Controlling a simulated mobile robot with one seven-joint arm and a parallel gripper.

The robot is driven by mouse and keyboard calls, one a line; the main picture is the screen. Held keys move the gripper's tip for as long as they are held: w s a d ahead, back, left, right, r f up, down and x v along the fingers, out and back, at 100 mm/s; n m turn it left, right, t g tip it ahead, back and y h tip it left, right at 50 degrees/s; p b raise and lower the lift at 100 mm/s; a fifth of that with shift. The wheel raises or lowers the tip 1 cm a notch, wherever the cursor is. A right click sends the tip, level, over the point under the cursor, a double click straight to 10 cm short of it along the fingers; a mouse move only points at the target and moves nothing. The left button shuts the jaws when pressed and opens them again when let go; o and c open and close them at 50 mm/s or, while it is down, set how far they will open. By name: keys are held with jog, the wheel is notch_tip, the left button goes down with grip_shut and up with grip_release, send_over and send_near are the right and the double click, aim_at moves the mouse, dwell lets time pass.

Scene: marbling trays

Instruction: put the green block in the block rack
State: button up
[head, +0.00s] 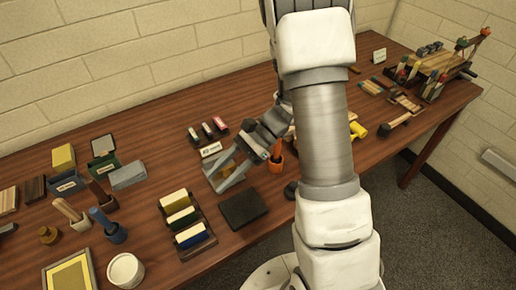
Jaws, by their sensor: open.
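A dark block rack (206,248) stands near the front of the table, left of my arm. It holds a yellow block (174,201) at the back, a block with a pale top and dark green side (181,218) in the middle, and a blue block (191,238) at the front. The middle one looks like the green block. My gripper (222,180) is open above the table, to the right of and behind the rack, apart from it. I see nothing clearly held between the fingers. My arm hides part of the table.
A dark flat pad (243,208) lies right of the rack. Small coloured stamps (207,131) stand behind a label card (210,149). An orange cup (276,162) is close to my gripper. A white pot (126,271) and a blue-handled tool (107,224) are left of the rack.

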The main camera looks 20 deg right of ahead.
jog(key=s+d+r+n+t+h, duration=0.3)
jog(key=r+n, duration=0.1)
jog(key=r, duration=0.2)
jog(key=s+d+r+n+t+h, duration=0.2)
jog(key=s+r+n+h, duration=0.2)
jog(key=r, duration=0.3)
jog(key=s+d+r+n+t+h, duration=0.3)
jog(key=r+n+h, duration=0.1)
jog(key=r+n, duration=0.2)
jog(key=shift+s+d+r+t, duration=0.15)
jog(key=shift+d+r+t, duration=0.05)
jog(key=shift+d+t, duration=0.1)
dwell(0.5)
